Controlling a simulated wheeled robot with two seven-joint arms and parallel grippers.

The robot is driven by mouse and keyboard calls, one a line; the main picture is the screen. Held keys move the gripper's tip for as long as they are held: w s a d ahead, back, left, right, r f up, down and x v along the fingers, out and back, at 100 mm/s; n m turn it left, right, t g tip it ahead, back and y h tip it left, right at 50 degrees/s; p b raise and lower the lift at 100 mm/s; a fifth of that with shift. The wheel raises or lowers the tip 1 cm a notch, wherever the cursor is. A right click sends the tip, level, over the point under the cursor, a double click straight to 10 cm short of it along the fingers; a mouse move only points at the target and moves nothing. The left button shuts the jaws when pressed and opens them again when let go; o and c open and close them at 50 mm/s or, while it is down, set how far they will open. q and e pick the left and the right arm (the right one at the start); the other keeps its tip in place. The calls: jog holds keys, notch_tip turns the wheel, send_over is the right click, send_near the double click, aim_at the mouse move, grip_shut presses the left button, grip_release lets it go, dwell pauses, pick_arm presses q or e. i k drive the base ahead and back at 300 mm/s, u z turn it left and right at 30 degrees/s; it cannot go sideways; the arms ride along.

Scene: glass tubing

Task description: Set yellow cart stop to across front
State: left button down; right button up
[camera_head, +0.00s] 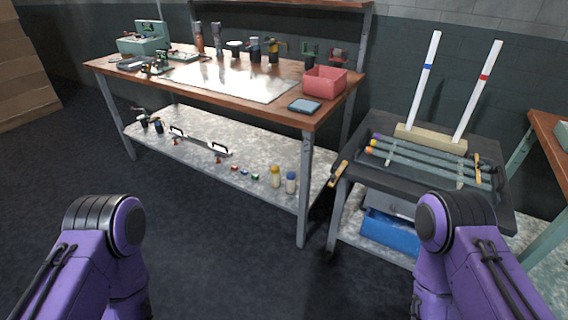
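A dark grey cart (488,208) stands at the right, beside the workbench. A small yellow bar (338,174) sits at the cart's left front corner, sticking outward past the edge rather than lying across the front. It looks like the yellow cart stop. A smaller orange-yellow piece (477,166) stands on the right part of the cart top; its exact form is too small to tell. Several glass tubes (425,163) lie on the cart, with coloured ends at the left. Both my purple arms show at the bottom, but neither gripper is in view.
A wooden block (430,138) at the cart's back holds two upright white rods. A blue bin (390,232) is on the cart's lower shelf. The workbench (312,112) bears a red bin (325,81). Dark floor (225,250) is open before me.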

aim_at(334, 178)
jog(key=z, duration=0.15)
jog(key=i, duration=0.95)
jog(key=z, duration=0.85)
